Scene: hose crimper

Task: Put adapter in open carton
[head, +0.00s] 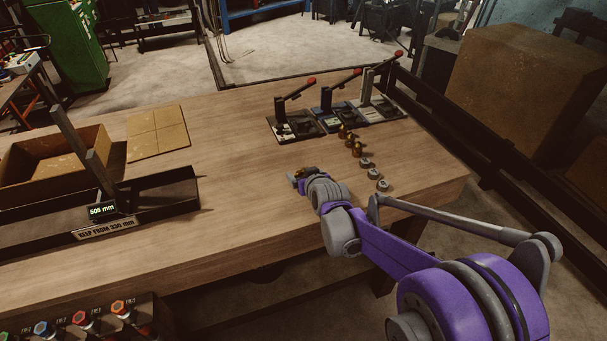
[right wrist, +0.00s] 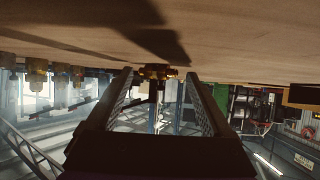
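The adapter, a small brass fitting (right wrist: 156,71), lies on the wooden table between and just beyond the fingertips in the right wrist view. In the head view it is a small brass patch (head: 309,170) partly hidden by my right gripper (head: 299,177). That gripper (right wrist: 158,80) is low over the table; its fingers are apart, with a gap visible on each side of the fitting. The open carton (head: 80,177) stands at the left of the table, behind a dark tray, and its visible inside looks empty. My left gripper is not in view.
Brass fittings (head: 350,140) and grey round fittings (head: 374,173) stand in a row right of the gripper. Lever presses (head: 328,117) stand behind them. A dark tray with an upright post (head: 165,195) is before the carton. Flat cardboard (head: 157,132) lies beside it. The table's middle is clear.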

